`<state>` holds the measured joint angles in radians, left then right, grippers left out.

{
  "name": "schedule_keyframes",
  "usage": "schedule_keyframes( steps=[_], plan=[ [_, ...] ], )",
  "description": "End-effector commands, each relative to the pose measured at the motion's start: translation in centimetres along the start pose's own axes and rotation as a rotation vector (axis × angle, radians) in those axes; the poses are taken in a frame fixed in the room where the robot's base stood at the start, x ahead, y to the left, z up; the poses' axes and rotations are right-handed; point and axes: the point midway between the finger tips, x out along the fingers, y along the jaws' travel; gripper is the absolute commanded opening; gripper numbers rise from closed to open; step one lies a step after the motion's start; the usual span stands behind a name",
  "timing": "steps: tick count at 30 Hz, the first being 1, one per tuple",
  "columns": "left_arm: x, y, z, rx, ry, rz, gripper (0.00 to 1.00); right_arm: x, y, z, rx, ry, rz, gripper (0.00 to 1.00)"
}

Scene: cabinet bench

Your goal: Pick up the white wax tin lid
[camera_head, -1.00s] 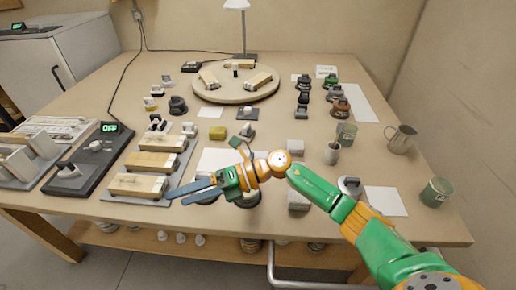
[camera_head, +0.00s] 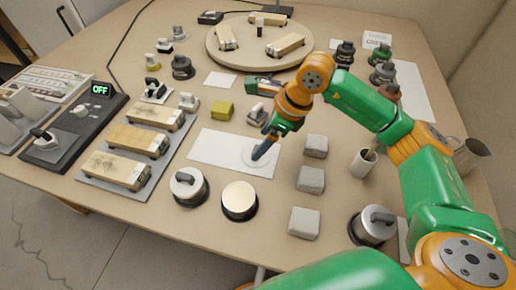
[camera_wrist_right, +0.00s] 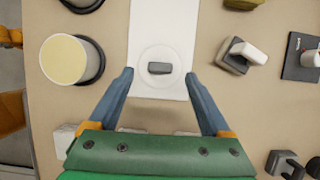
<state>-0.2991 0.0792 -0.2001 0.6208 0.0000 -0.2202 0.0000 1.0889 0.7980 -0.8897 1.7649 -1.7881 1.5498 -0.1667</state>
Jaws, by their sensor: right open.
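The white wax tin lid lies flat on a white sheet (camera_head: 212,148). It is a pale disc with a dark grey grip on top, clear in the right wrist view (camera_wrist_right: 160,55). In the head view the lid (camera_head: 250,163) is partly covered by my right gripper (camera_head: 262,152). My right gripper (camera_wrist_right: 159,76) points down with open fingers, one on each side of the lid's near part. Nothing is between the fingers except the view of the lid below. An open tin with cream wax (camera_head: 239,197) stands in front of the sheet. My left gripper is not in view.
A lidded tin (camera_head: 187,185) stands left of the open tin. Grey blocks (camera_head: 305,222) stand in a column to the right. A tray of wooden-topped blocks (camera_head: 88,183) is at the left, and a round turntable (camera_head: 223,62) at the back. A yellow block (camera_head: 222,109) sits behind the sheet.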

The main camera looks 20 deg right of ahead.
Motion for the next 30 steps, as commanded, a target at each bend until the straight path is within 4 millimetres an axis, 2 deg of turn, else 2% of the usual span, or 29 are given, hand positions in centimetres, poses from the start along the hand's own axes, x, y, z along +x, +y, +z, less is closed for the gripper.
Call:
schedule_keyframes(
  steps=[3, 6, 13, 22, 30],
  plan=[
    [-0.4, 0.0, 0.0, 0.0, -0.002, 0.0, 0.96, 2.4, -0.1, -0.3, 0.003, 0.002, 0.005, 0.82],
    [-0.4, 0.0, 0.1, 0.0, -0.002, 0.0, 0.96, 3.7, -0.1, -0.3, 0.002, 0.001, 0.004, 0.82],
    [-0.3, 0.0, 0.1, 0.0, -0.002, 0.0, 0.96, 4.0, -0.1, -0.2, 0.001, -0.001, 0.002, 0.82],
    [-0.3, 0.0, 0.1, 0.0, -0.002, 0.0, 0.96, 4.0, -0.1, -0.2, 0.002, -0.001, 0.002, 0.01],
    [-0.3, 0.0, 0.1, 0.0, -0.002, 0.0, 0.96, 3.9, -0.1, -0.2, 0.002, -0.002, 0.002, 0.0]
  ],
)
